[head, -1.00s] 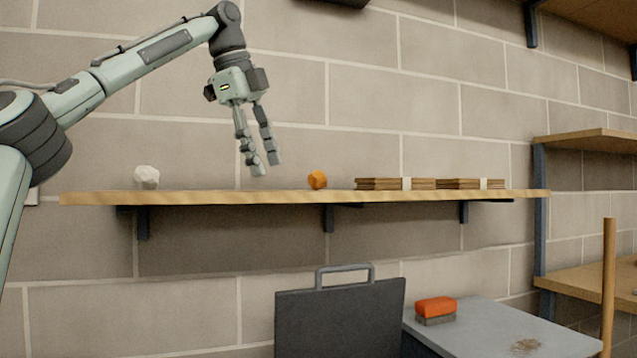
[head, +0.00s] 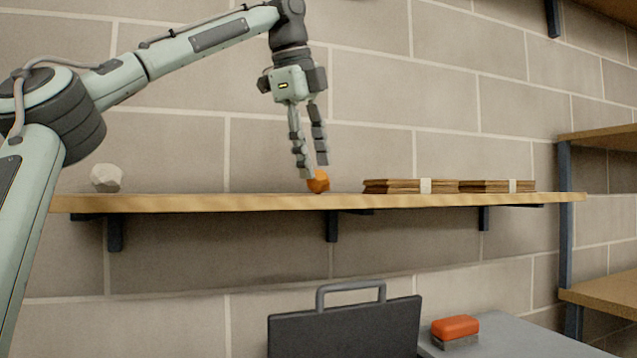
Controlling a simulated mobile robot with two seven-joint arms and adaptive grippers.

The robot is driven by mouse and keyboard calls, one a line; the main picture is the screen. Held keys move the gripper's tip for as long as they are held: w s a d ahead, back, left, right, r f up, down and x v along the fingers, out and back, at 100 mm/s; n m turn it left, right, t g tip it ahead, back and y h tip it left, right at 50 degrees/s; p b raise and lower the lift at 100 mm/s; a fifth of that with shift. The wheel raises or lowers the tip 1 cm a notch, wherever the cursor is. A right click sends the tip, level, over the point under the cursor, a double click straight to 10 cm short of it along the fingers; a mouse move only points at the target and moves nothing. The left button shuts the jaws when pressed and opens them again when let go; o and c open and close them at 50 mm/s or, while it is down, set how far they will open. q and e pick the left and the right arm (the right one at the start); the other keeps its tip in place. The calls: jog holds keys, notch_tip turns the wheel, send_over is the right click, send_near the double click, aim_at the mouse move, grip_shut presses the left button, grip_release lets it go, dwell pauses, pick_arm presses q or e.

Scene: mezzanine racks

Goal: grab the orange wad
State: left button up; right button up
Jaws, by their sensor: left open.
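The orange wad (head: 319,183) sits on the wooden wall shelf (head: 230,202), left of the wood stacks. My left gripper (head: 314,172) points down at it from above, with its fingers a little apart. The fingertips overlap the wad's upper left part in the picture. I cannot tell whether they touch it or stand in front of it. The left gripper is open and holds nothing that I can see. My right gripper is not in view.
A white wad (head: 106,178) lies near the shelf's left end. Two banded wood stacks (head: 410,187) (head: 497,186) lie right of the orange wad. Below stand a dark case-like panel with a handle (head: 345,328) and an orange-topped brush or block (head: 456,328) on a grey surface.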

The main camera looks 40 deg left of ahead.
aim_at(321, 182)
pick_arm(q)
jog(key=shift+x, duration=1.45)
jog(key=shift+w, duration=0.1)
jog(key=c, duration=0.7)
jog(key=shift+o, duration=0.2)
jog(key=shift+r, duration=0.1)
